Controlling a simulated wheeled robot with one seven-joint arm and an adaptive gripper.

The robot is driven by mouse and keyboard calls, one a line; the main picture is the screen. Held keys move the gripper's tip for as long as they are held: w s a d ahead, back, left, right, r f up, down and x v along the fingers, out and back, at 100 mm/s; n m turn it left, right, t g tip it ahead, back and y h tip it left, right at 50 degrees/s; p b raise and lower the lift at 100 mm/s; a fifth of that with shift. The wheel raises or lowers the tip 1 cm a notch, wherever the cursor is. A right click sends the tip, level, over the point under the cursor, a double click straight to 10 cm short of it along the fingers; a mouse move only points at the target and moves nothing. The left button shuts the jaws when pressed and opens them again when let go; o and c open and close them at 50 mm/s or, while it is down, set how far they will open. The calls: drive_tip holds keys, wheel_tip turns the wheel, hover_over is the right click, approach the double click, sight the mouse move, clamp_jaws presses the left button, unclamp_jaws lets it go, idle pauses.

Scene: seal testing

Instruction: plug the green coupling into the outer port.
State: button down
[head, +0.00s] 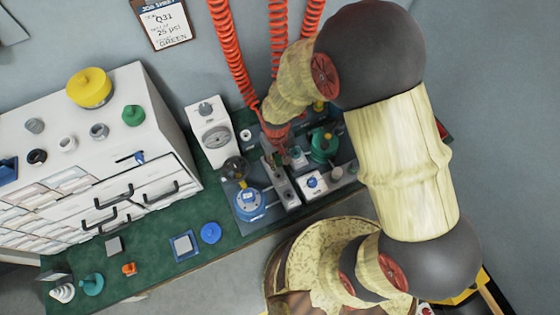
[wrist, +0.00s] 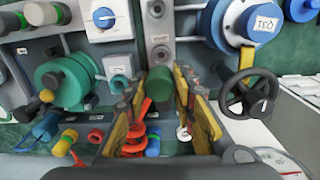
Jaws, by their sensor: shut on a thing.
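The green coupling (wrist: 160,86) is between the yellow-padded fingers of my gripper (wrist: 164,105) in the wrist view, with a red coiled hose (wrist: 134,128) below it. My gripper is shut on it. Its far end points at the grey port block (wrist: 158,30), which has one round port (wrist: 160,54) close to the coupling and another (wrist: 155,9) farther up the picture. The coupling appears just short of the nearer port; contact cannot be told. In the head view my gripper (head: 277,140) is above the bench rig and largely hides the coupling.
A green round vessel (wrist: 62,83) stands left of my fingers; a blue flanged unit (wrist: 238,20) and black handwheel (wrist: 248,92) stand right. Other hose couplings (wrist: 62,145) hang at lower left. A white drawer cabinet (head: 120,165) fills the bench's left side.

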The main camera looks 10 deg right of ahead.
drive_tip(key=shift+s+a, duration=0.1)
drive_tip(key=shift+s, duration=0.05)
drive_tip(key=shift+f+b, duration=0.35)
drive_tip(key=shift+f, duration=0.1)
drive_tip(key=shift+f+b, duration=1.8)
drive_tip(key=shift+f, duration=0.45)
drive_tip(key=shift+f+b, duration=0.55)
drive_tip(key=shift+f, duration=0.9)
drive_tip(key=c, duration=1.5)
unclamp_jaws()
drive_tip(key=shift+c, duration=0.2)
drive_tip(key=shift+o, duration=0.7)
drive_tip(key=shift+r, duration=0.1)
wheel_tip(320, 180, up, 12)
drive_tip(key=shift+f, duration=0.1)
